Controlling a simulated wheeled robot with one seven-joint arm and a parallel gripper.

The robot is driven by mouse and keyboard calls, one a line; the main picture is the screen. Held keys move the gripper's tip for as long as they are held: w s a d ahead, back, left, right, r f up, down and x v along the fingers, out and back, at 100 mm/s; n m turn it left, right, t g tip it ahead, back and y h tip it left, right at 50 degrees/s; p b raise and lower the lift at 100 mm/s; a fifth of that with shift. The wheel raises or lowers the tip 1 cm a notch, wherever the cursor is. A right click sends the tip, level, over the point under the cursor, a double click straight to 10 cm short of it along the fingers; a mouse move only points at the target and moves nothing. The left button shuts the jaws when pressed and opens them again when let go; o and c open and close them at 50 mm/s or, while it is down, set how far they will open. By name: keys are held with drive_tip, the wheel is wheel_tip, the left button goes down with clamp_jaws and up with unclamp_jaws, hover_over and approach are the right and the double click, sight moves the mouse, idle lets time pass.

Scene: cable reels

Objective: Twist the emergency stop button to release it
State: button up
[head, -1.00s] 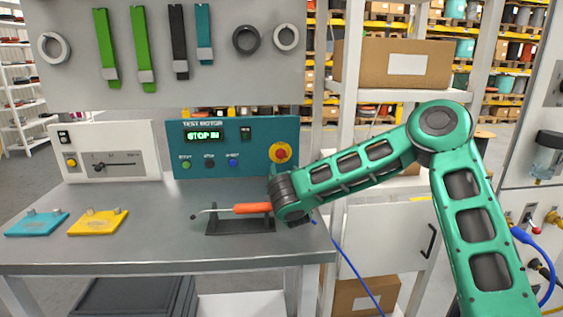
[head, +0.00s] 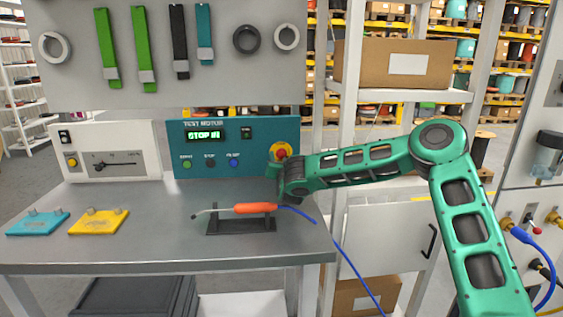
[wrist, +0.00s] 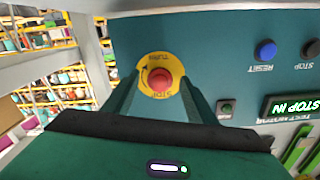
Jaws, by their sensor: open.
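The emergency stop button is a red knob (head: 281,154) on a yellow round plate, at the right end of the teal test motor panel (head: 215,165). In the wrist view the red button (wrist: 160,81) shows between my two green fingers, upside down, with turn lettering and an arrow on its plate. My gripper (wrist: 158,90) is open and points at the button; whether the fingers reach around it I cannot tell. In the head view my wrist is just in front of and below the button and hides the fingers. The panel display (head: 205,135) reads STOP IN.
An orange-handled tool (head: 255,208) with a blue cable rests on a dark stand (head: 240,226) below my wrist. A white box (head: 110,150) stands left of the panel. Teal (head: 38,223) and yellow (head: 98,221) plates lie at left on the grey bench (head: 150,240).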

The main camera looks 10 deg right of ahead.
drive_tip(key=shift+w, duration=0.3)
drive_tip(key=c, duration=1.1)
drive_tip(key=m, duration=0.3)
drive_tip(key=shift+a+m, duration=0.1)
drive_tip(key=shift+m, duration=2.4)
